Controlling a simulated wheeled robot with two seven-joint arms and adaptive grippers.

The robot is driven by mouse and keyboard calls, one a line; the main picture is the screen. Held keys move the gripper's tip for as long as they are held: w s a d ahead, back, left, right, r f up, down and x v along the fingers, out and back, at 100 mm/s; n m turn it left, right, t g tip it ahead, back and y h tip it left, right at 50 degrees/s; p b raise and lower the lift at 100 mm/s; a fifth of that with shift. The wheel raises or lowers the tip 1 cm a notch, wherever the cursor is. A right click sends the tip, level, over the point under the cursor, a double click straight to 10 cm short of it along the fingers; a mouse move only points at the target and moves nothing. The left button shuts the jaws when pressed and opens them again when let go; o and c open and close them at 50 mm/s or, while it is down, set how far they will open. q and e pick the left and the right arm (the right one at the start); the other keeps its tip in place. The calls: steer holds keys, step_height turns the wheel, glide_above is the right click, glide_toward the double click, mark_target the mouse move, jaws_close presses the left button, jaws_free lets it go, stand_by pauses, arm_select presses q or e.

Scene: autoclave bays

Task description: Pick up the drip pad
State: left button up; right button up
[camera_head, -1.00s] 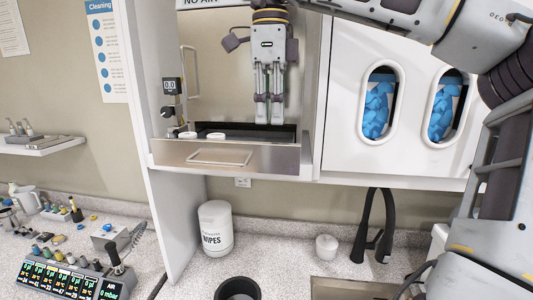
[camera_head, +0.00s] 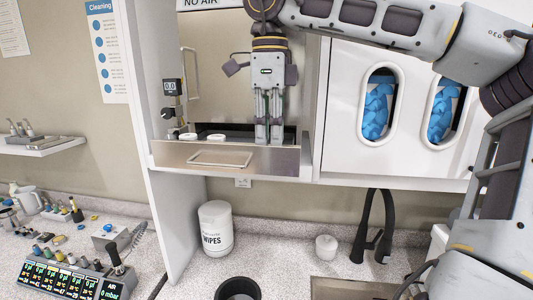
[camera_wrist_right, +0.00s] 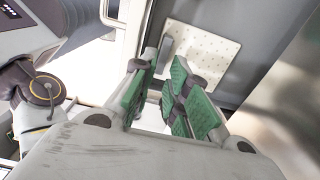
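The drip pad looks to be the pale, dotted, flat piece (camera_wrist_right: 205,50) just beyond my right fingertips in the right wrist view. In the head view I cannot make it out behind the drawer front. My right gripper (camera_head: 269,140) points straight down in the bay, its fingertips low behind the metal drawer front (camera_head: 225,160). In the right wrist view its green-padded fingers (camera_wrist_right: 165,62) stand apart with a narrow gap and nothing visibly clamped. Whether they touch the pad is unclear. My left gripper is not in view.
Small white round pieces (camera_head: 188,136) sit left of the gripper in the bay, near a gauge post (camera_head: 172,88). A white cabinet with oval windows (camera_head: 380,103) stands close on the right. A wipes tub (camera_head: 215,228) is on the counter below.

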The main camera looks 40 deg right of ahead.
steer(key=shift+f+p, duration=0.35)
steer(key=shift+f, duration=1.45)
jaws_close()
